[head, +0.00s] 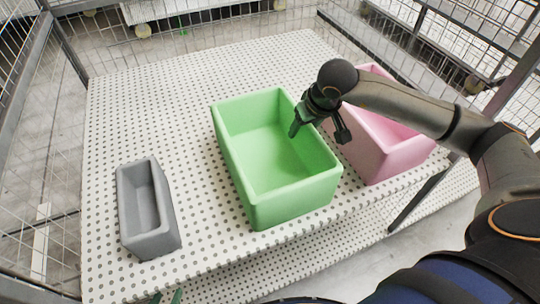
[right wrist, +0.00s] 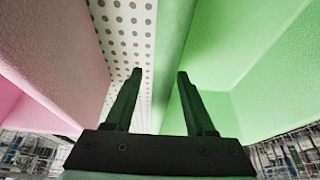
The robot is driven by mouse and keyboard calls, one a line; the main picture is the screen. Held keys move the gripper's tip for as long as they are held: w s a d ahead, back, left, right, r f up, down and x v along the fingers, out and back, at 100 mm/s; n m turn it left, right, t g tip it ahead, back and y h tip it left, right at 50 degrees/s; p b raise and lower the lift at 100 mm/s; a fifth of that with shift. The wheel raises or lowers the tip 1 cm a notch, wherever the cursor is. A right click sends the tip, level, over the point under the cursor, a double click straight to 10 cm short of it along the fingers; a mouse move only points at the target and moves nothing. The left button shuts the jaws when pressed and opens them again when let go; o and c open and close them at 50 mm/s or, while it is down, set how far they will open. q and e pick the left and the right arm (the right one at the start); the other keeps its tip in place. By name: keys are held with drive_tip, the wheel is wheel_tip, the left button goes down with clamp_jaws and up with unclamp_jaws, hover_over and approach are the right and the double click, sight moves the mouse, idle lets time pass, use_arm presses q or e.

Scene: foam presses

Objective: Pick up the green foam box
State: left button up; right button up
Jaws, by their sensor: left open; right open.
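The green foam box (head: 247,205) is an open, empty bin in the middle of the perforated table. My right gripper (head: 318,133) is open at the box's right wall. In the right wrist view my right gripper (right wrist: 159,74) has one finger over the gap beside the box and the other over its inside. The rim of the green foam box (right wrist: 177,35) runs between the fingers, with no visible grip on it.
A pink foam box (head: 372,160) stands close to the right of the green one, partly hidden by my right arm. A small grey foam box (head: 147,209) stands at the left. The white perforated table (head: 150,100) is clear at the back left. Wire mesh fencing (head: 30,110) surrounds it.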

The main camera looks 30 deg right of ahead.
drive_tip(key=shift+w+f, duration=0.1)
drive_tip(key=shift+f, duration=0.1)
clamp_jaws()
idle(0.3)
